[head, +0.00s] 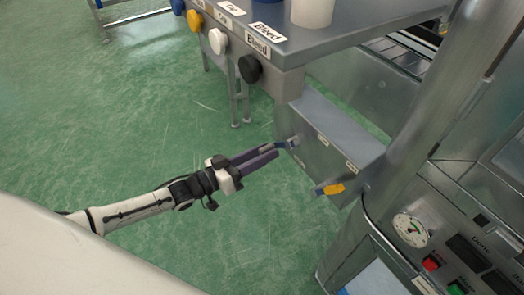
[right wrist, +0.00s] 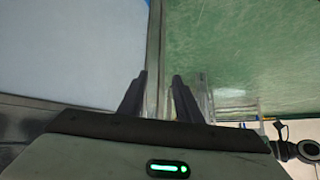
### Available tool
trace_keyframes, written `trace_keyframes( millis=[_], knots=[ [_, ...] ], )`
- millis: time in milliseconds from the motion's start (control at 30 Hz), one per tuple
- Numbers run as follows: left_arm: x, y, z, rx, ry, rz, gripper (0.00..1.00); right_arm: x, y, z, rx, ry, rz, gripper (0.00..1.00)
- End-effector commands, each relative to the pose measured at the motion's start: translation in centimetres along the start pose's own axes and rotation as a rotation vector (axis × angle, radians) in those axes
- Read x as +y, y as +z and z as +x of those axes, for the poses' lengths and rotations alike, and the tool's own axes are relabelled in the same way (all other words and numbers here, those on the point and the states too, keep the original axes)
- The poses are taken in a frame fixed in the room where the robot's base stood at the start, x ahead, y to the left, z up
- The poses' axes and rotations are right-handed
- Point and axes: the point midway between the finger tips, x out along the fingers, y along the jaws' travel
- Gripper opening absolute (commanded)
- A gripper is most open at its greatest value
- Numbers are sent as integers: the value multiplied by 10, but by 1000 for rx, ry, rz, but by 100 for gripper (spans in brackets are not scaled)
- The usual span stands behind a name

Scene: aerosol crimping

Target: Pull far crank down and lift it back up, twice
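The far crank (head: 288,144) is a small blue-grey lever on the left face of the grey metal box in the head view. My left gripper (head: 274,150) reaches it from the left. Its two long dark fingers lie close together, with their tips at the crank's outer end. I cannot tell whether they touch or grip it.
The metal box (head: 325,140) with small labels sits under a grey shelf (head: 330,38) bearing black, white and yellow knobs. A thick metal column (head: 435,115) and a panel with a gauge (head: 410,229) stand at right. Green floor (head: 110,130) is open at left.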

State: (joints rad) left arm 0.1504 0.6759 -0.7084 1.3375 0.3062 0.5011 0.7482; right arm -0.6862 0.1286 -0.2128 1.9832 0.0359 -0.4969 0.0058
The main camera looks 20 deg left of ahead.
Motion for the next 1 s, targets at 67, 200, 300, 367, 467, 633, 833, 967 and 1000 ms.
trace_keyframes(
  millis=[67,200,300,367,467,633,833,967,1000],
  knots=[
    [0,-2,0,3,0,0,33,0,0,0,1,0,0,31],
    [-1,-3,1,6,0,0,33,0,0,0,1,0,1,31],
    [-1,-3,0,6,0,0,33,0,-1,0,2,0,1,31],
    [-1,-3,-4,6,-1,0,33,0,-1,0,2,0,2,31],
    [-2,-3,-17,4,-2,0,33,0,-2,-1,2,1,2,31],
    [-1,-2,-51,1,-2,-1,33,0,-4,-3,4,1,3,31],
    [-1,-2,-86,3,-1,0,33,0,-3,-3,2,2,4,31],
    [0,-2,-98,4,0,-1,33,1,-3,-3,1,2,5,31],
    [0,-2,-100,4,0,-1,33,1,-3,-3,1,3,5,31]
  ],
)
